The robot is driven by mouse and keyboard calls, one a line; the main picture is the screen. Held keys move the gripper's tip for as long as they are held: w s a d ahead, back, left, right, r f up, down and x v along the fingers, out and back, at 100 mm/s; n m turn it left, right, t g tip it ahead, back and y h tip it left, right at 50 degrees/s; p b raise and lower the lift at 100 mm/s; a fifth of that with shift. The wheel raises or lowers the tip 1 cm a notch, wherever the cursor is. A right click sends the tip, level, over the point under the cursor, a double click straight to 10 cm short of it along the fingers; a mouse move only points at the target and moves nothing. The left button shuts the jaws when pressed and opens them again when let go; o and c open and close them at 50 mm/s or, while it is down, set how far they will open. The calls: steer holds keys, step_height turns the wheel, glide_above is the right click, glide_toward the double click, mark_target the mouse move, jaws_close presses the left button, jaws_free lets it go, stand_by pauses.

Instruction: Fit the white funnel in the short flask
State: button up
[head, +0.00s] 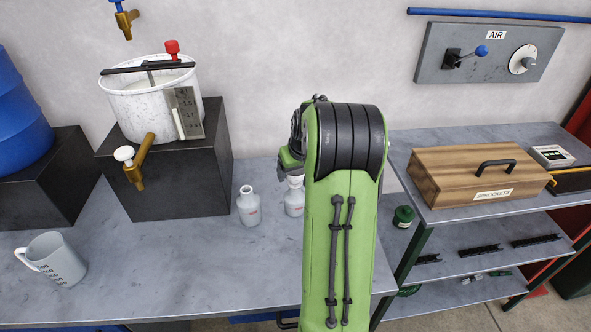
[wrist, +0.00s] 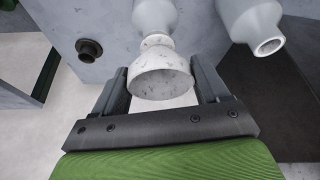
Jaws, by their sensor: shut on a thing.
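The white funnel (wrist: 160,75) is between the two fingers of my gripper (wrist: 160,84) in the wrist view, its wide mouth toward the camera. My gripper is shut on it. The funnel's narrow end lines up with the neck of a white flask (wrist: 155,14); how deep it sits there I cannot tell. A second white flask (wrist: 250,22) stands beside it, its mouth open. In the head view, one flask (head: 249,208) stands clear on the bench and the other flask (head: 294,203) is partly hidden by my arm. I cannot tell which is shorter.
The grey bench (head: 160,270) is bare at the front. A measuring jug (head: 58,262) stands at left, and a white bucket (head: 145,105) with a brass tap sits on a dark block (head: 190,185). A green jar (head: 402,216) and a wooden box (head: 475,180) are at right.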

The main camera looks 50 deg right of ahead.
steer(key=o, duration=1.1)
steer(key=shift+c, duration=0.2)
steer(key=shift+r, duration=0.1)
steer(key=p+v, duration=0.2)
steer(key=v, duration=1.3)
steer(key=shift+s+r+p, duration=0.25)
steer(key=shift+r+p, duration=0.05)
steer(key=shift+p, duration=0.05)
steer(key=shift+a, duration=0.1)
